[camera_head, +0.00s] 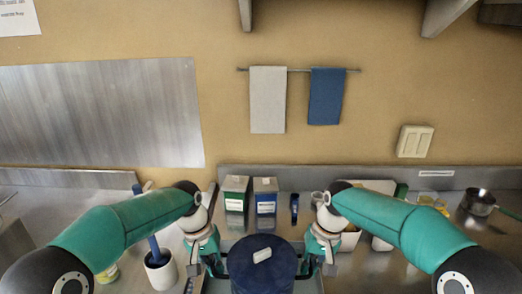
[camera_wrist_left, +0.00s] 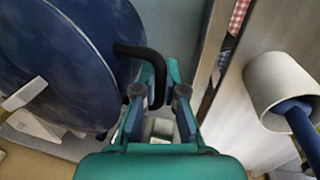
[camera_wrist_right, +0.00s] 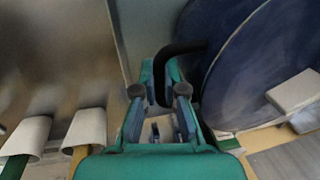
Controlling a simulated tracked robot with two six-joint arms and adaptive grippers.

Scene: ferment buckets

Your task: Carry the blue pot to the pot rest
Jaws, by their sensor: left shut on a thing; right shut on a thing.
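The blue pot (camera_head: 262,275) is at the bottom middle of the head view, with a dark blue lid and a pale block-shaped knob (camera_head: 262,256). My left gripper (camera_head: 218,270) is at the pot's left side, and in the left wrist view its fingers (camera_wrist_left: 158,95) are shut on a black loop handle (camera_wrist_left: 143,52). My right gripper (camera_head: 308,270) is at the pot's right side, and in the right wrist view its fingers (camera_wrist_right: 161,93) are shut on the other black handle (camera_wrist_right: 180,50). The pot's underside is hidden. I cannot make out the pot rest.
A white crock (camera_head: 160,272) with a blue-handled tool stands left of the pot. A green box (camera_head: 235,194) and a blue box (camera_head: 265,196) stand at the back of the counter. A small saucepan (camera_head: 478,202) is at the far right. Towels hang on the wall.

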